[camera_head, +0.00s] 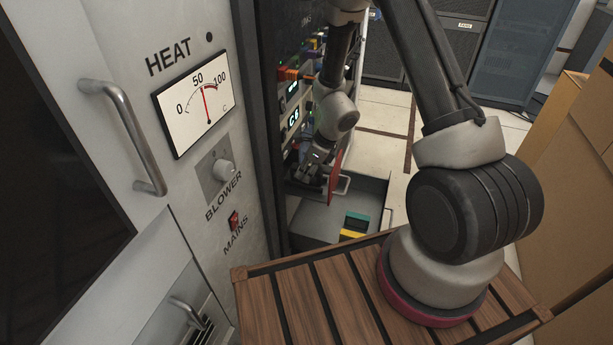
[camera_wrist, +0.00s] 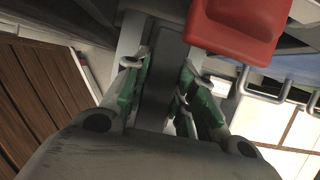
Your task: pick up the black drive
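My gripper (camera_head: 318,175) is low beside the rack, over the open drawer in the head view. In the wrist view its two green-padded fingers (camera_wrist: 167,75) stand apart. A dark grey, flat piece (camera_wrist: 172,45) shows in the gap between them; it may be the black drive, but I cannot tell for sure, nor whether the pads touch it. In the head view the gripper hides that spot, and I cannot make out a black drive there.
A red piece (camera_wrist: 238,28) is just right of the fingers; it also shows in the head view (camera_head: 335,176). The drawer (camera_head: 315,222) holds teal (camera_head: 356,221) and yellow (camera_head: 351,234) pieces. A slatted wooden top (camera_head: 300,300) is in front. A grey cabinet (camera_head: 180,150) stands at left.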

